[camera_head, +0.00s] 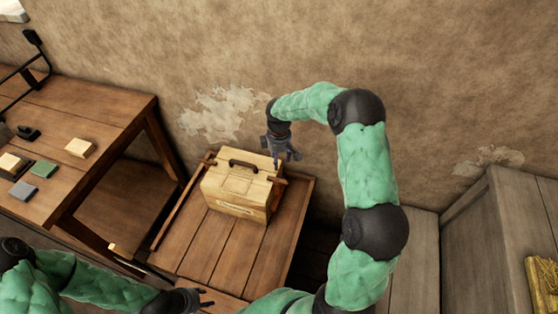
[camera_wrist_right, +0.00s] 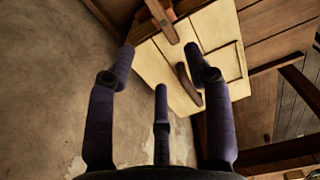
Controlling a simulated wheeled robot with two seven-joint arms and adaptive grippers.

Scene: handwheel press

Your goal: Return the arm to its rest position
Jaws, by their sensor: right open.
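My right arm, in green sleeves with black joints, arches up and over in the head view. Its gripper (camera_head: 284,153) hangs near the back right corner of a pale wooden box press (camera_head: 238,187) with a dark handle on top. In the right wrist view the gripper's purple fingers (camera_wrist_right: 162,75) are spread with nothing between them, and the pale box (camera_wrist_right: 215,50) with its dark handle (camera_wrist_right: 188,84) lies beyond the fingertips. My left gripper (camera_head: 204,298) is low in the head view, in front of the small table; its fingers look apart and empty.
The box stands on a low wooden table (camera_head: 205,248). A wooden bench (camera_head: 90,103) at left holds several small blocks and a black-framed device. A plaster wall (camera_head: 430,70) rises close behind. A grey wooden crate (camera_head: 510,230) with a yellow item stands at right.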

